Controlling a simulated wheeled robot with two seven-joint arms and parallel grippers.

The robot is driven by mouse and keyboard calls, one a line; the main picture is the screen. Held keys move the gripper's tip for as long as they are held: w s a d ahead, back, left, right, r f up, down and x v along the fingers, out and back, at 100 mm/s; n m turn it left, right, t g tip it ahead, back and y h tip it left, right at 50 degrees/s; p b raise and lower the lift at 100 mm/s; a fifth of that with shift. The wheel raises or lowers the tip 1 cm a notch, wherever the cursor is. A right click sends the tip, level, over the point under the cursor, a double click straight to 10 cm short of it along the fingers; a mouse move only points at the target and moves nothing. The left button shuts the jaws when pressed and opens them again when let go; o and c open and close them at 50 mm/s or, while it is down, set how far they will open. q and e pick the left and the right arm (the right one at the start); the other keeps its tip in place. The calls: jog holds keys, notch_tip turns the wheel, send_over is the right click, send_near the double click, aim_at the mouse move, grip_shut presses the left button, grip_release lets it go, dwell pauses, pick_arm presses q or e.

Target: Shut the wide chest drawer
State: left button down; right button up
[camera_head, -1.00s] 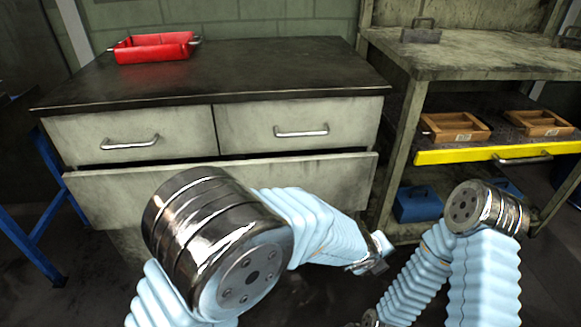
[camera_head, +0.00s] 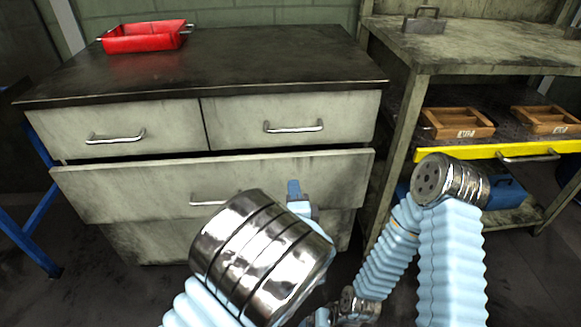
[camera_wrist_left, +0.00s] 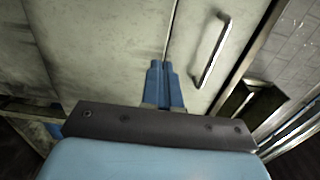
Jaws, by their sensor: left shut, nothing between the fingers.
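The wide chest drawer (camera_head: 120,188) is the broad grey front below two small drawers in the head view. It stands out a little from the chest, with a dark gap along its top. Its bar handle (camera_head: 208,199) is partly hidden by my left arm. My left gripper (camera_head: 294,188) shows as blue fingers in front of the drawer's right half, right of the handle. Contact cannot be told. In the left wrist view the blue fingers (camera_wrist_left: 165,72) are together and empty, pointing at a grey front with a bar handle (camera_wrist_left: 213,50) to their right. My right gripper does not show.
The two small drawers (camera_head: 125,128) look closed. A red tray (camera_head: 145,38) sits on the dark chest top (camera_head: 240,60). To the right stands a workbench (camera_head: 480,48) with a yellow-edged drawer (camera_head: 450,154) and wooden boxes (camera_head: 457,122). My right arm is in front of it.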

aim_at(290, 160)
pick_arm(q)
jog(key=w, duration=0.8)
jog(key=shift+w+p, duration=0.15)
jog(key=shift+p, duration=0.15)
